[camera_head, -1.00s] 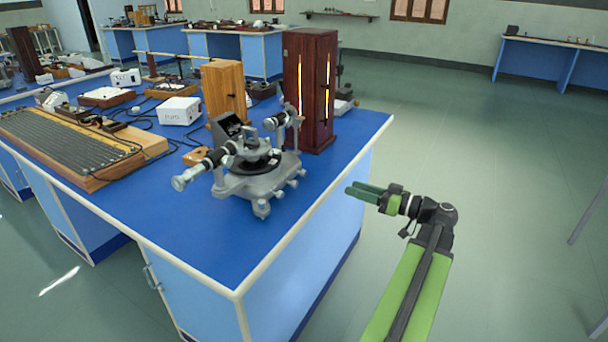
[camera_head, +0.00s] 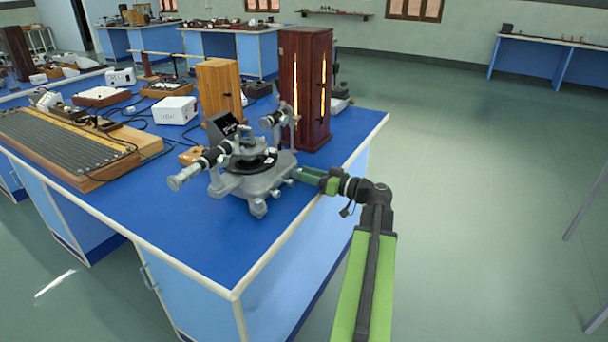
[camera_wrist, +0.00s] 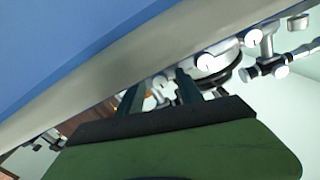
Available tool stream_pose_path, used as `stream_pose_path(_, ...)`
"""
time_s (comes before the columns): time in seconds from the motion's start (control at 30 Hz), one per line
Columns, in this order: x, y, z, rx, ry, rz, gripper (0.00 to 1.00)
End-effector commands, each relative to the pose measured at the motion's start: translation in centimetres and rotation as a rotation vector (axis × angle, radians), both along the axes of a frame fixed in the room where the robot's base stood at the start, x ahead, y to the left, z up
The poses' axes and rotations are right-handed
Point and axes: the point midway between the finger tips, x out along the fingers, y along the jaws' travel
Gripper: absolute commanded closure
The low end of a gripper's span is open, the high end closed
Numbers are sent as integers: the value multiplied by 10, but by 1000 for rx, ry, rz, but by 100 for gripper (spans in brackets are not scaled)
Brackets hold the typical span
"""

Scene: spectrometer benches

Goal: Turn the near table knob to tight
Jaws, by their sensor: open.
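The grey metal spectrometer (camera_head: 250,165) stands on the blue bench top near its right edge, with a round dark table in its middle and small knobs around its body. It also shows in the wrist view (camera_wrist: 215,62), tilted in the picture. My green gripper (camera_head: 298,173) reaches over the bench edge at the spectrometer's right side, its tips close to the base. In the wrist view its two dark fingers (camera_wrist: 158,95) stand apart with small silvery parts seen between and beyond them. I cannot tell which small part is the near table knob, or whether a finger touches it.
A tall dark red wooden cabinet (camera_head: 306,90) with a lit slit stands just behind the spectrometer. A light wooden box (camera_head: 219,92), a white box (camera_head: 175,110) and a long wooden board (camera_head: 75,145) lie further left. The bench's front corner is clear.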

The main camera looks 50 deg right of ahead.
Motion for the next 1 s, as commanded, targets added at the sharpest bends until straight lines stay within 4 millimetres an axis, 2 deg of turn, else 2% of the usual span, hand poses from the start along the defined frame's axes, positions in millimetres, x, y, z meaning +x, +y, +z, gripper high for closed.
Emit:
stream_pose_path(0.07, 0, 0, 0, 0, 0, 0, 57)
stream_pose_path(0.4, 0, 0, 0, 0, 0, 1, 100)
stream_pose_path(0.77, 0, 1, 0, 14, 4, 2, 100)
stream_pose_path(1.0, 0, 1, 0, 113, 28, 2, 100)
